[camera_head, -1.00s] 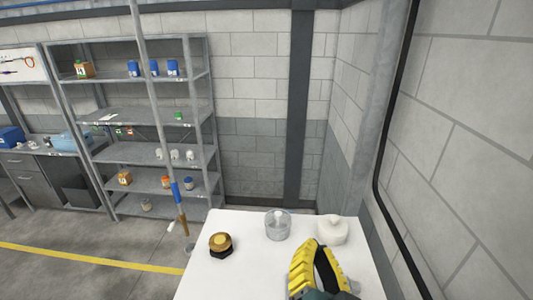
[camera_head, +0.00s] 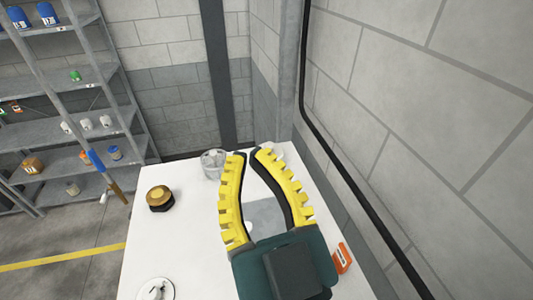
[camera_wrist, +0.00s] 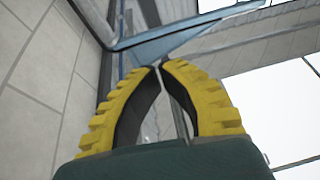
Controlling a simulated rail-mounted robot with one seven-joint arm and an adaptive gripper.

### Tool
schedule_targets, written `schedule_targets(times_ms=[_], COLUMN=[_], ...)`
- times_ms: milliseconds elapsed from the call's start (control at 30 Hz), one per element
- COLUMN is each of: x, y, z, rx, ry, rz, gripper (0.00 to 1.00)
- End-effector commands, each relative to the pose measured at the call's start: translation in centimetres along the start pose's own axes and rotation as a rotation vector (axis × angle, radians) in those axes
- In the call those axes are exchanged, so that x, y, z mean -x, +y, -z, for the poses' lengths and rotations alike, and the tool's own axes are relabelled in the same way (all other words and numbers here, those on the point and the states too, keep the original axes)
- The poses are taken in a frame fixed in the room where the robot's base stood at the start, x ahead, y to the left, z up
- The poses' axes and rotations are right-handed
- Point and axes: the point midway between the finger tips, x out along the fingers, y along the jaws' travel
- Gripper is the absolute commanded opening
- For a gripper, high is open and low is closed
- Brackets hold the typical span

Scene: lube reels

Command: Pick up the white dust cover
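A white rounded piece (camera_head: 277,150) shows at the back right of the white table, mostly hidden behind my gripper's right finger. It looks like the white dust cover, but I cannot make out its full shape. My gripper (camera_head: 250,153) hangs over the table in front of it, with yellow ribbed fingers and black inner pads. The fingers bow outward and their tips nearly meet, with nothing seen held between them. In the wrist view the gripper (camera_wrist: 161,66) points up toward the wall and ceiling, its tips together, and no cover shows there.
The white table (camera_head: 190,235) also holds a clear glass container (camera_head: 212,163), a brass and black fitting (camera_head: 160,198), a white round item (camera_head: 155,290) at the front and an orange label (camera_head: 342,257). A grey shelf rack (camera_head: 75,90) stands left. Block walls are close behind and right.

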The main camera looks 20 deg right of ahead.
Motion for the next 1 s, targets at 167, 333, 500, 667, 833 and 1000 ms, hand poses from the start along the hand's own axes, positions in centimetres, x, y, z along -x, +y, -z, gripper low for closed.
schedule_targets(times_ms=[167,333,500,667,833,1000], x=[0.0,0.0,0.0,0.0,0.0,-0.4], y=[0.0,0.0,0.0,0.0,0.0,-0.6], z=[0.0,0.0,0.0,0.0,0.0,-1.5], rx=[0.0,-0.001,-0.001,-0.001,-0.001,0.006], ry=[-0.001,-0.001,-0.001,-0.001,-0.001,-0.041], rz=[0.0,0.0,0.0,0.0,0.0,0.026], gripper=[0.0,0.0,0.32,0.63,0.66,0.66])
